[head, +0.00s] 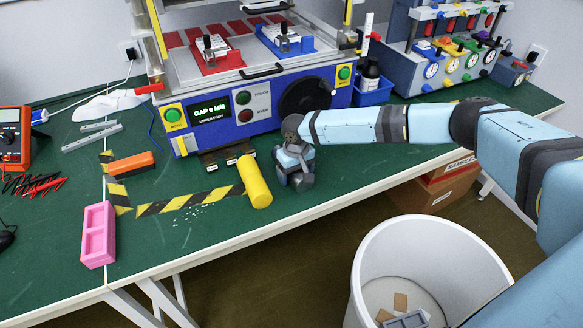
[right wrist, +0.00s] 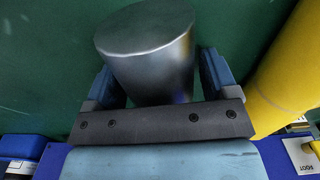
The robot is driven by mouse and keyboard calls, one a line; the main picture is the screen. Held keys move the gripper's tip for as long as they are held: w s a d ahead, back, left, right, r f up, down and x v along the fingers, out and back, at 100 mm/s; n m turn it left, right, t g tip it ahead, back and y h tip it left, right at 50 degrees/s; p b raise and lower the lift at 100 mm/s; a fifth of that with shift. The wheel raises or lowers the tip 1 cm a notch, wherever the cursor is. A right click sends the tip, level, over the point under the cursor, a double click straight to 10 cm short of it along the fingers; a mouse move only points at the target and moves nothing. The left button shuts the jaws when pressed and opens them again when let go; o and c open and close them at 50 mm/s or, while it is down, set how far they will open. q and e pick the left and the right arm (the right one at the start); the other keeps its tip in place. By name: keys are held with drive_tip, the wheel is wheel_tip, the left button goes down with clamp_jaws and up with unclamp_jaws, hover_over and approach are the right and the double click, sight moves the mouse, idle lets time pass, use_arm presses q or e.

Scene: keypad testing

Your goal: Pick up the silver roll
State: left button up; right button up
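The silver roll (right wrist: 155,55) is a smooth metal cylinder, standing between the two fingers of my right gripper (right wrist: 160,85) in the right wrist view. The fingers are spread wide, one on each side of the roll, with little or no space between them and its sides. No clear grip shows. In the head view my right gripper (head: 294,172) is low over the green table, right of the yellow cylinder, and mostly hides the roll. My left gripper is not in view.
The yellow cylinder (head: 255,182) lies close on the left; it also shows in the wrist view (right wrist: 290,75). The blue keypad tester (head: 245,110) stands behind. A pink block (head: 98,235) is at the front left. A white bin (head: 430,235) stands beyond the table's front edge.

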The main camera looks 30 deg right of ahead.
drive_tip(key=c, duration=0.6)
drive_tip(key=shift+o, duration=0.2)
